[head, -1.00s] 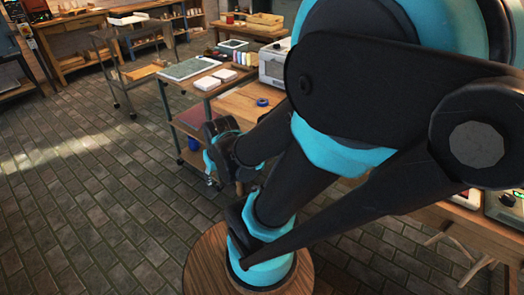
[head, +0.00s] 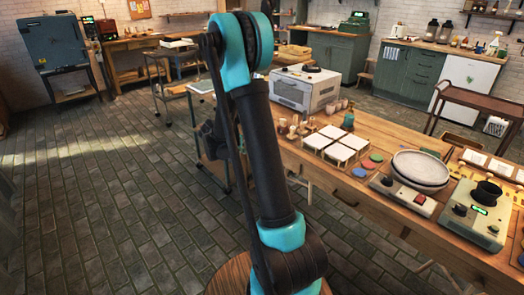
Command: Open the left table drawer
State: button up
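The long wooden table (head: 425,206) runs from the middle to the lower right in the head view. A drawer front with a dark handle (head: 345,197) shows on its near side, right of my arm, and looks shut. I cannot tell for sure whether it is the left drawer, as my arm covers part of the table's left end. My gripper (head: 211,141) is a dark shape mostly hidden behind my arm, left of the table. Its fingers cannot be made out.
A white oven-like box (head: 305,92), white tiles (head: 340,152), a pottery wheel (head: 420,168) and a green device (head: 480,215) stand on the table. A cart (head: 165,80) stands behind on the left. The brick floor (head: 110,210) at left is clear.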

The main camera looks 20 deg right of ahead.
jog(key=w+a+f+m+t+h, duration=0.15)
jog(key=w+f+m+h, duration=0.6)
jog(key=w+f, duration=0.8)
jog(key=shift+t+h, duration=0.25)
jog(key=shift+h, duration=0.2)
jog(key=x, duration=1.1)
jog(key=f+x, duration=0.1)
jog(key=x, duration=0.5)
jog(key=shift+s+d, duration=0.1)
jog(key=shift+d, duration=0.05)
grip_shut()
